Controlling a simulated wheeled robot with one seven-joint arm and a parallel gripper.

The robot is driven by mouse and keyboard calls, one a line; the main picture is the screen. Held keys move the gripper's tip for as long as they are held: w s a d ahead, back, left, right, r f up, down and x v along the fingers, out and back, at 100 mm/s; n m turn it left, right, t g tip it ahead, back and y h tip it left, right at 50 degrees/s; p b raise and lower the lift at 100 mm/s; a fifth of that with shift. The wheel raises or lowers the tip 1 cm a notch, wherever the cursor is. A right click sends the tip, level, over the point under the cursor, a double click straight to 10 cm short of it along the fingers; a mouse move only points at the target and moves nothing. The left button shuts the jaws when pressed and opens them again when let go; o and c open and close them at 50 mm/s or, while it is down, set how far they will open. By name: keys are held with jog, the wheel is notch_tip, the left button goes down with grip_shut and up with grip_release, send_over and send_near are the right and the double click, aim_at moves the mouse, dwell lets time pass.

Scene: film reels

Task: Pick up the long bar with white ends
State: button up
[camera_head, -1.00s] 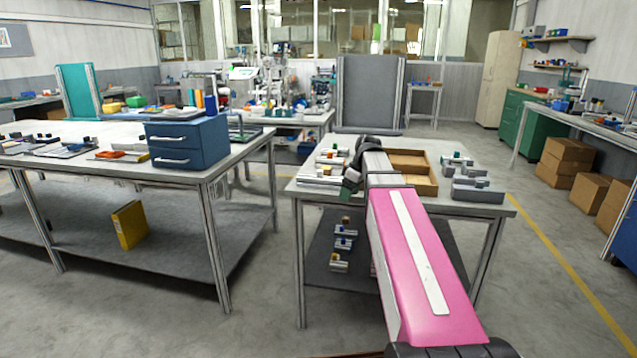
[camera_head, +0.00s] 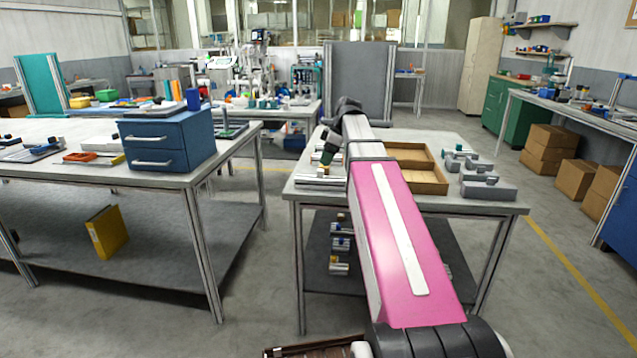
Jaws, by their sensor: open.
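Several pale, long low pieces (camera_head: 319,183) lie at the left front of the near right worktable (camera_head: 470,207). They are too small for me to tell which one is the long bar with white ends. My pink arm reaches over this table from the front. My gripper (camera_head: 327,158) is a small dark shape at the arm's far end, pointing down above the table's left part, close to these pieces. It is open. Its fingers are hard to make out, and I see nothing held. My arm hides part of the tabletop.
An open wooden tray (camera_head: 425,187) lies right of my arm. Several grey fixtures (camera_head: 487,188) stand at the table's right. More small parts (camera_head: 340,244) sit on the lower shelf. A blue drawer unit (camera_head: 168,138) stands on the left bench. Floor is clear between the tables.

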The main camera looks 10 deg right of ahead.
aim_at(321, 170)
jog(key=x, duration=0.8)
jog(key=shift+s+a+f, duration=0.1)
jog(key=shift+f, duration=0.05)
jog(key=c, duration=1.2)
